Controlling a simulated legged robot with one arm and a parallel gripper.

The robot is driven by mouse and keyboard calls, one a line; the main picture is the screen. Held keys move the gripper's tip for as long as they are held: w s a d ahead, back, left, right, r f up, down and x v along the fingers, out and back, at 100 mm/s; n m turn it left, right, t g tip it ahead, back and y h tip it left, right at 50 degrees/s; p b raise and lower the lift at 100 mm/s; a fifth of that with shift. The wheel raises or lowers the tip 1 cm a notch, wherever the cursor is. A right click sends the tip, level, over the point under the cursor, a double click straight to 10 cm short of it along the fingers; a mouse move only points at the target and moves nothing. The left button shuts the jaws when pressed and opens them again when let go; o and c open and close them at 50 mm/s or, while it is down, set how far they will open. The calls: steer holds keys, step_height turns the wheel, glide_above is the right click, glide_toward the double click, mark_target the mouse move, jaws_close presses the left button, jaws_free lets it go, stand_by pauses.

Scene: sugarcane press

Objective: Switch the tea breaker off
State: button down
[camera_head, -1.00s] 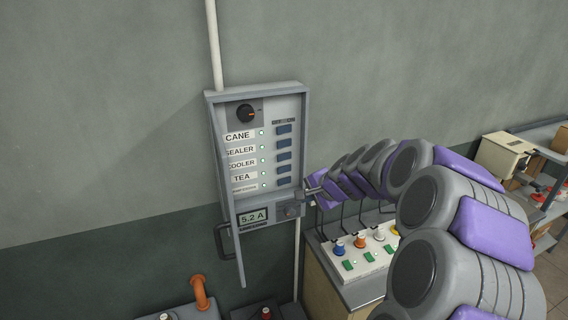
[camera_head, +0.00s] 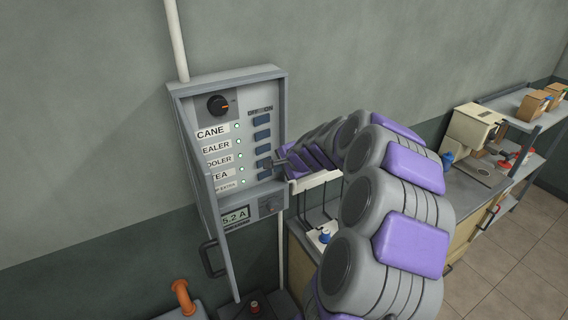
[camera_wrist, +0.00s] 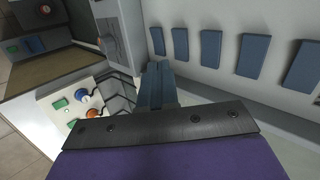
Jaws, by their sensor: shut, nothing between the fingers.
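The grey breaker panel (camera_head: 281,110) hangs on the wall with its door open. The TEA label (camera_head: 219,175) is fourth down, with a lit green light beside it. Its switch lies near my fingertips and is partly covered in the head view; in the wrist view the TEA switch (camera_wrist: 180,43) looks to be the blue rocker second from left. My gripper (camera_head: 269,163) is shut and empty, its tips at the lower switches. In the wrist view the shut fingers (camera_wrist: 159,70) point between the two leftmost rockers; contact cannot be told.
The open door (camera_head: 219,240) with its handle hangs at the panel's lower left. A rotary knob (camera_head: 218,105) sits at the panel top and a current display (camera_head: 235,218) below. A counter with a button box (camera_wrist: 75,104) stands to the right. A shelf (camera_head: 535,128) is further right.

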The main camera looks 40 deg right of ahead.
mark_target(260, 162)
steer(key=w+f, duration=0.3)
steer(key=w, duration=0.4)
steer(key=shift+d, duration=0.3)
steer(key=shift+w+a, duration=0.15)
steer(key=shift+a, duration=0.05)
steer(key=shift+p, duration=0.35)
steer(key=p, duration=0.1)
steer(key=m+h+p, duration=0.1)
steer(key=p, duration=0.1)
steer(key=shift+w+a+r, duration=0.2)
steer(key=shift+w+r, duration=0.2)
steer(key=shift+d+m, duration=0.1)
steer(key=shift+m, duration=0.2)
